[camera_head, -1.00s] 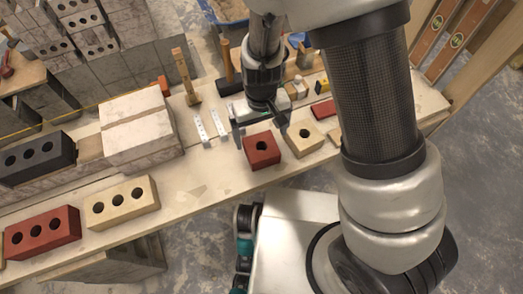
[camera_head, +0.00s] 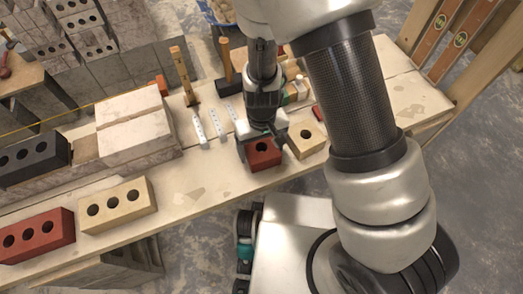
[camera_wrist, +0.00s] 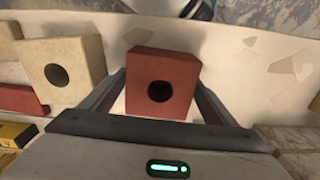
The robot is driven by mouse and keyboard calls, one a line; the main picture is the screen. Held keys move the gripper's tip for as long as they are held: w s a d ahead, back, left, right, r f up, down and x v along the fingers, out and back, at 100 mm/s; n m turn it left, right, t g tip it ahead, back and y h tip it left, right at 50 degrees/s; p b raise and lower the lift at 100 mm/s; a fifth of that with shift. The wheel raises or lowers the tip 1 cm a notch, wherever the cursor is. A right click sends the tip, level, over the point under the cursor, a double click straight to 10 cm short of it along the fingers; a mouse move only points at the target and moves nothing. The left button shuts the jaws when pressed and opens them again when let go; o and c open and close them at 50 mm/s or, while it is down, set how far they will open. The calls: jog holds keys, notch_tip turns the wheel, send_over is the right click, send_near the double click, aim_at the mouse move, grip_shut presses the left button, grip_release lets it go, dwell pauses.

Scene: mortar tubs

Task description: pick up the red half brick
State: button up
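The red half brick (camera_head: 264,158) has one hole and lies on the plank bench, near its front edge. My gripper (camera_head: 262,145) is directly over it, pointing down. In the wrist view the red half brick (camera_wrist: 163,70) sits between the two spread fingers of my gripper (camera_wrist: 160,88), one on each side. The fingers are open; any contact with the brick's sides is hard to tell. The gripper hides part of the brick's top in the head view.
A cream half brick (camera_head: 306,139) stands close on the right. A cream brick (camera_head: 117,204) and a long red brick (camera_head: 36,236) lie farther left, with bare plank between. Pale stone blocks (camera_head: 137,130), white strips (camera_head: 199,130) and a hammer (camera_head: 227,65) lie behind.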

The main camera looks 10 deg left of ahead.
jog(key=c, duration=1.4)
jog(key=shift+r, duration=0.15)
